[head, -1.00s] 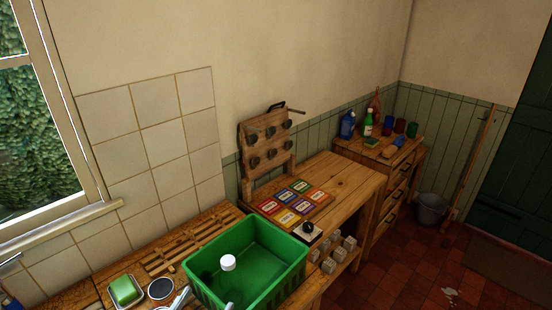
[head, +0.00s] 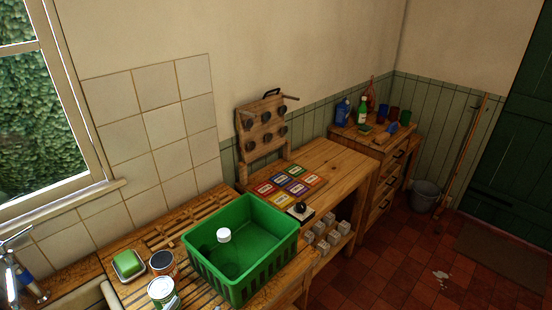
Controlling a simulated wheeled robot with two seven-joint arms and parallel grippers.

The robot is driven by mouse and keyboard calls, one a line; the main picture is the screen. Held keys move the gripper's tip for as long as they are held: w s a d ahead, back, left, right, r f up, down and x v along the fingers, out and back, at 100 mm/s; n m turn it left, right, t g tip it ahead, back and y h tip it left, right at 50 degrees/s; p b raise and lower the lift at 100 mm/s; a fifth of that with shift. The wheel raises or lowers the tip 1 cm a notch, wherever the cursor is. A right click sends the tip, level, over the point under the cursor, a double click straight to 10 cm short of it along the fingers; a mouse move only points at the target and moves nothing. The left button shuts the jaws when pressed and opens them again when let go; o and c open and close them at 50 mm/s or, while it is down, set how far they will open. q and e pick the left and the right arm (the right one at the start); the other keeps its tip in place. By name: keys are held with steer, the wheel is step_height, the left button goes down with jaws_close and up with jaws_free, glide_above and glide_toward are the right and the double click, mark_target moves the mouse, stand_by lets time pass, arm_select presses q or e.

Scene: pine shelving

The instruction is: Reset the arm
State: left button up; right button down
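Neither of my grippers shows in the head view. The green crate (head: 265,268) stands on the slatted wooden counter with a small white-capped item (head: 224,236) inside it. A green sponge in a dish (head: 128,264), a dark-topped round tin (head: 162,263) and a white and green can (head: 163,292) stand to the left of the crate. A small pale tip shows at the bottom edge below the crate, too cut off to identify.
Coloured cards (head: 288,187) and a black-knobbed block (head: 300,210) lie on the pine bench (head: 335,165). A pegged wooden rack (head: 262,130) stands behind. Grey blocks (head: 327,236) sit on a lower shelf. A tap (head: 12,275) is at left. A bucket (head: 426,195) stands on open floor.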

arm_select(q)
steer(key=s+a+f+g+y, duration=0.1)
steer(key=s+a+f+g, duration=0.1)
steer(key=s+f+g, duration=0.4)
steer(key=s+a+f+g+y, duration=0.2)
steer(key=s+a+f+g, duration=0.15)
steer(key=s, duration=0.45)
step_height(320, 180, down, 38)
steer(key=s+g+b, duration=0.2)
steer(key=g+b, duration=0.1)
steer(key=b, duration=0.3)
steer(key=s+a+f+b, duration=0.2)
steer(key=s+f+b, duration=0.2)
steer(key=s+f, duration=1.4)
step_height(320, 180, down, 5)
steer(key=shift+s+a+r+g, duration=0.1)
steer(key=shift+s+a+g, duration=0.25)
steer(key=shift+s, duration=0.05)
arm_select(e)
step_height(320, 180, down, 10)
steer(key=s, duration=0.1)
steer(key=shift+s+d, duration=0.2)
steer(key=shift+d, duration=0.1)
